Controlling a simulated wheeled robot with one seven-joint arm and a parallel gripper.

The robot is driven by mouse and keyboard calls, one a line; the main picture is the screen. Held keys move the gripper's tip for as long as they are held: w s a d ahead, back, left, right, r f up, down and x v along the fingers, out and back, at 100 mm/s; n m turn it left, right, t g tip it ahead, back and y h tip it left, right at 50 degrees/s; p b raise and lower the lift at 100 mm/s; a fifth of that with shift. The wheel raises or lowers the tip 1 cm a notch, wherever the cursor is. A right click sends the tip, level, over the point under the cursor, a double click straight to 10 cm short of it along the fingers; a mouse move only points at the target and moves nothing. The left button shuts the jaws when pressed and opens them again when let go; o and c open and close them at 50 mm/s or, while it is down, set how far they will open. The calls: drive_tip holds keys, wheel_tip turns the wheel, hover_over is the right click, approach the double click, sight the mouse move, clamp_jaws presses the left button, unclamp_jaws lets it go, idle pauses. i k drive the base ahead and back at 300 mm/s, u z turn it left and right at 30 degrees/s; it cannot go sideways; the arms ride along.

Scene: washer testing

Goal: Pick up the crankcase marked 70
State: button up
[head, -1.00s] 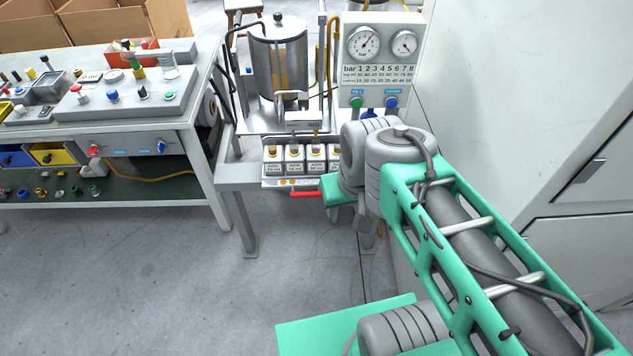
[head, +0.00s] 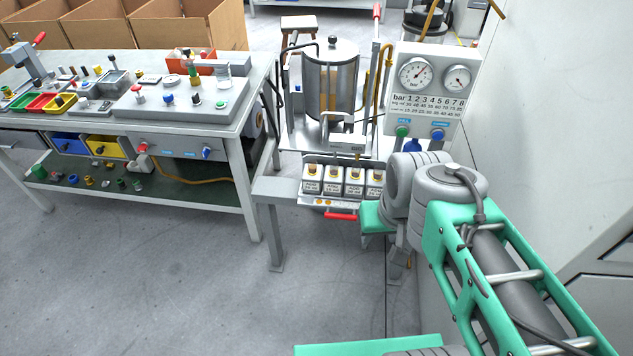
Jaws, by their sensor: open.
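Several small pale blocks (head: 342,180) with yellow-brown tops and printed labels stand in a row in a holder at the front of the test stand. The labels are too small to read surely, so I cannot tell whether one is marked 70 or whether these are the crankcases. My green and grey arm (head: 470,240) reaches in from the lower right, its far end beside the right end of this row. My gripper's fingers do not show.
A red handle (head: 341,217) sticks out below the row. A gauge panel (head: 430,90) and a metal cylinder (head: 333,80) stand behind. A workbench (head: 225,120) with controls and small parts is at left, a white cabinet (head: 550,140) at right. The floor in front is clear.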

sight(313, 177)
drive_tip(key=u, duration=0.45)
drive_tip(key=i, duration=0.5)
drive_tip(key=u, duration=1.4)
